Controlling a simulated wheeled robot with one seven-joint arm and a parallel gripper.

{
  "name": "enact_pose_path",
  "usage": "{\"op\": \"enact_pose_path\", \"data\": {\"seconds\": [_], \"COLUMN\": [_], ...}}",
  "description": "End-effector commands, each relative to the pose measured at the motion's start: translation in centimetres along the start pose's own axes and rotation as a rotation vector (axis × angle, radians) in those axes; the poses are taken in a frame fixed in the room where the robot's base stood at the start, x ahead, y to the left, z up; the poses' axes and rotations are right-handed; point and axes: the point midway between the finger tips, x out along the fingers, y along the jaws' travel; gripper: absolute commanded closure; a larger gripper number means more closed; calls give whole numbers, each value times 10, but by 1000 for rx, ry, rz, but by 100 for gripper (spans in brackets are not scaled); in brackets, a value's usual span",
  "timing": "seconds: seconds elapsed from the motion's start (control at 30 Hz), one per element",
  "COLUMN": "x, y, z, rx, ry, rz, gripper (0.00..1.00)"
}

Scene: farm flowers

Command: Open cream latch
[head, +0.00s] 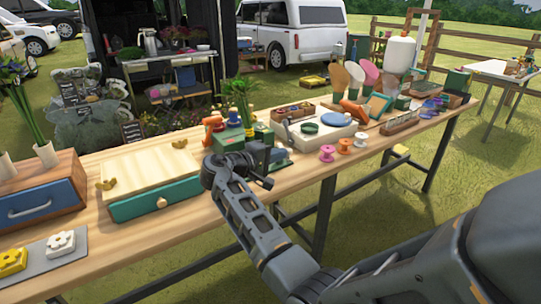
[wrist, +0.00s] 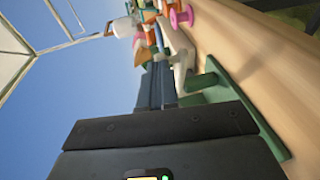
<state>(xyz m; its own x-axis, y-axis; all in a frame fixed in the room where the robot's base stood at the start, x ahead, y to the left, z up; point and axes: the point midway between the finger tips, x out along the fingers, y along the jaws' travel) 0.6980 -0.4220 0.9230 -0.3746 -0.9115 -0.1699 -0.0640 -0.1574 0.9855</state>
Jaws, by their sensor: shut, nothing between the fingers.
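No part is clearly recognizable as the cream latch. In the wrist view, a pale cream piece (wrist: 181,66) stands just beyond my gripper's fingertips, apart from or touching them, I cannot tell. Beside it is a green base with an upright post (wrist: 204,80). My gripper (wrist: 157,82) is shut and empty, its dark fingers reaching forward. In the head view, my gripper (head: 262,165) is low over the table, beside a green box-like device (head: 229,138) and a green base (head: 279,160). My wrist hides part of that area.
Left of my arm stands a cream-topped box (head: 150,165) with a teal drawer (head: 155,200).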

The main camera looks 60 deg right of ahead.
Motion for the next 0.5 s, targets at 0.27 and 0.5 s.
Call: {"op": "enact_pose_path", "data": {"seconds": [0.27, 0.5], "x": [2, 6], "y": [0, 3], "z": [0, 4], "rx": [0, -8], "ry": [1, 40], "rz": [0, -1], "gripper": [100, 100]}}
